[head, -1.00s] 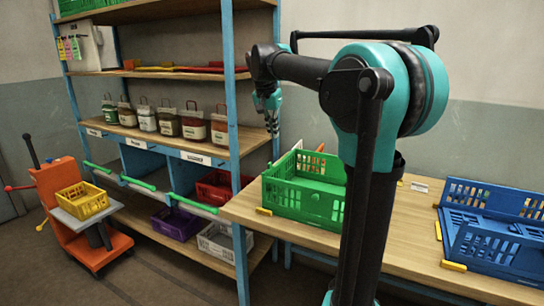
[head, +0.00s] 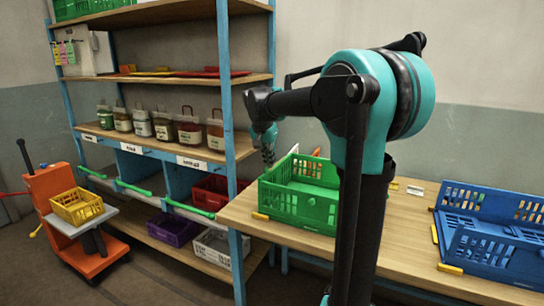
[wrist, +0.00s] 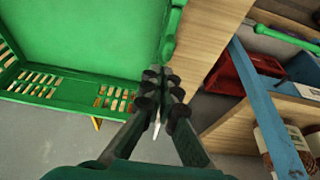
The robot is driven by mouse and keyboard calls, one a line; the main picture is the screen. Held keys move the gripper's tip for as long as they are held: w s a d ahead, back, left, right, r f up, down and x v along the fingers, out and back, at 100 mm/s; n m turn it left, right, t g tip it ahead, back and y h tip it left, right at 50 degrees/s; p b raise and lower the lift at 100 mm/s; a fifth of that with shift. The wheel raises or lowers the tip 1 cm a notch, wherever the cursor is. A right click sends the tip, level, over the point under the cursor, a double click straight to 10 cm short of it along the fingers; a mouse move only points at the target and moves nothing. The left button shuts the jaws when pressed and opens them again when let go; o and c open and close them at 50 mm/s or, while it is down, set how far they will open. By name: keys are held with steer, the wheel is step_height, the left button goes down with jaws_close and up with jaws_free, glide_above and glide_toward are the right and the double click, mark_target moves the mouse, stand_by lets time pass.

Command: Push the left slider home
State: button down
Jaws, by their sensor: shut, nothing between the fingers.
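No part is clearly marked as the left slider. Green-ended rods run along the front of the blue shelf bays: a left one (head: 93,172), a middle one (head: 134,187) and a right one (head: 190,209). Small yellow tabs lie by the crates, one at the green crate's left corner (head: 261,216) and one left of the blue crate (head: 435,234). My gripper (head: 268,157) is shut and empty, pointing down beside the green crate (head: 293,208). In the wrist view its fingertips (wrist: 163,80) show near the crate's rim, with a green rod (wrist: 287,38) at upper right. I cannot tell whether it touches anything.
The wooden table (head: 405,252) carries the green crate and a blue crate (head: 490,250). The shelf rack (head: 232,150) stands left, with jars above and red (head: 210,190), purple (head: 173,228) and white bins below. An orange cart (head: 62,215) holds a yellow basket (head: 77,206).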

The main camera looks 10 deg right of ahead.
mark_target(266, 167)
steer(key=shift+s+a, duration=0.25)
steer(key=shift+s, duration=0.1)
steer(key=shift+s+a, duration=0.65)
steer(key=shift+s, duration=0.25)
steer(key=shift+w+d, duration=0.1)
steer(key=shift+w+d, duration=0.2)
steer(key=shift+w, duration=0.1)
steer(key=shift+w+d, duration=0.9)
steer(key=shift+w, duration=0.25)
steer(key=v, duration=1)
